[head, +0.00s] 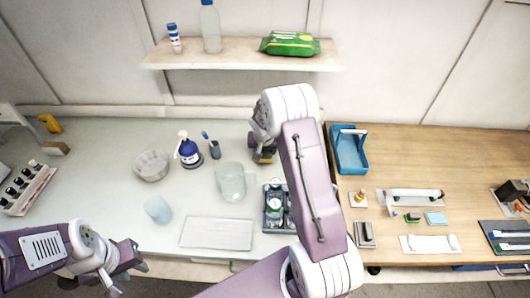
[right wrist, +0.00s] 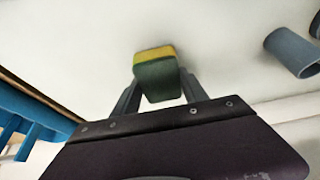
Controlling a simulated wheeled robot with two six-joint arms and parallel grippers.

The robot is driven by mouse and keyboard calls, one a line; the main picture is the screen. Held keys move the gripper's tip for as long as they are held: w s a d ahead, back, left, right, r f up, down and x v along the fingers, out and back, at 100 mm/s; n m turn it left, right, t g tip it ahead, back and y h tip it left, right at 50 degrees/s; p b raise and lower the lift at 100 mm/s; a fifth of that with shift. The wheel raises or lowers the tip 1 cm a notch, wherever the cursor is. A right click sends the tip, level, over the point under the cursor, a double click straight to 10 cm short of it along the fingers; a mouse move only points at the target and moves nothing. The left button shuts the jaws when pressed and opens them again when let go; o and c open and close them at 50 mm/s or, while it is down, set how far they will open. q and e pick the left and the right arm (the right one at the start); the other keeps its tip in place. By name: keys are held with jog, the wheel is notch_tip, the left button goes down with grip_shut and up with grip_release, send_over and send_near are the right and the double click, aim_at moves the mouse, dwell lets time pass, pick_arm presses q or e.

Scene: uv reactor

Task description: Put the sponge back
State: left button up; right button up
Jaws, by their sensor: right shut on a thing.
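The sponge (head: 263,158), yellow and green, is between the fingers of my right gripper (head: 262,147), above or on the back of the white counter, left of the blue caddy. In the right wrist view the sponge (right wrist: 155,75) sticks out between the two grey fingertips (right wrist: 157,92), which are shut on it. I cannot tell whether it touches the counter. My right arm hides part of the counter in the head view. My left gripper (head: 143,257) is low on the left at the counter's front edge; its fingertips look apart and empty.
The blue caddy (head: 351,152) stands on the wooden table. A clear beaker (head: 231,181), a dark cup (head: 214,151) with a brush, a blue-white bottle (head: 189,150) and a ribbed bowl (head: 152,166) stand left of the sponge. A shelf (head: 240,57) hangs above. A tray (head: 270,213) holds bottles.

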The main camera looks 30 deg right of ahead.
jog(key=shift+f, duration=0.8)
jog(key=shift+w+d+f, duration=0.1)
jog(key=shift+w+f, duration=0.1)
jog(key=shift+s+f+b, duration=0.15)
jog(key=shift+b, duration=0.15)
jog(key=o, duration=1)
jog(key=shift+o, duration=0.9)
jog(key=shift+r+p, duration=0.4)
jog(key=shift+p, duration=0.05)
jog(key=v, duration=1.1)
jog(key=shift+r+b, duration=0.3)
jog(key=shift+b, duration=0.05)
